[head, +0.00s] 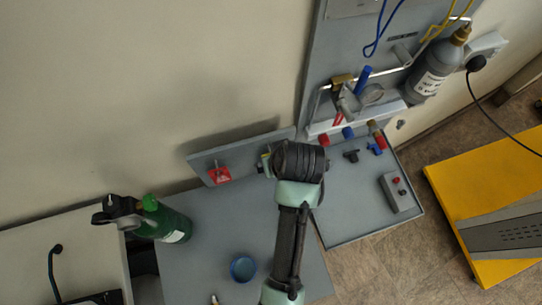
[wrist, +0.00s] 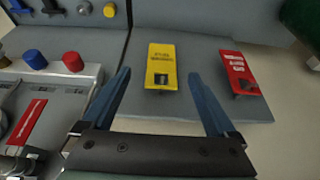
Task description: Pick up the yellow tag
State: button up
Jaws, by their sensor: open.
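The yellow tag (wrist: 161,62) is a small upright-looking rectangle with dark lettering and a cutout at its lower end. It is on a grey panel in the middle of the wrist view. My gripper (wrist: 160,74) is open, with one dark blue finger on each side of the tag in the picture. The fingers look empty, and I cannot tell how far the tag is from them.
A red tag (wrist: 238,72) is right of the yellow one on the same grey panel (head: 200,160). A green cylinder (head: 173,224) and a blue bowl (head: 242,268) stand on the grey bench. Valves, knobs and a grey bottle (head: 434,70) are at the right.

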jog(key=shift+a+p+x, duration=0.1)
jog(key=shift+p+x, duration=0.25)
jog(key=shift+x, duration=1.2)
jog(key=shift+a+p+x, duration=0.15)
jog(key=shift+p+x, duration=0.15)
jog(key=shift+x, duration=1.25)
jog(key=shift+w+r, duration=0.15)
grip_shut()
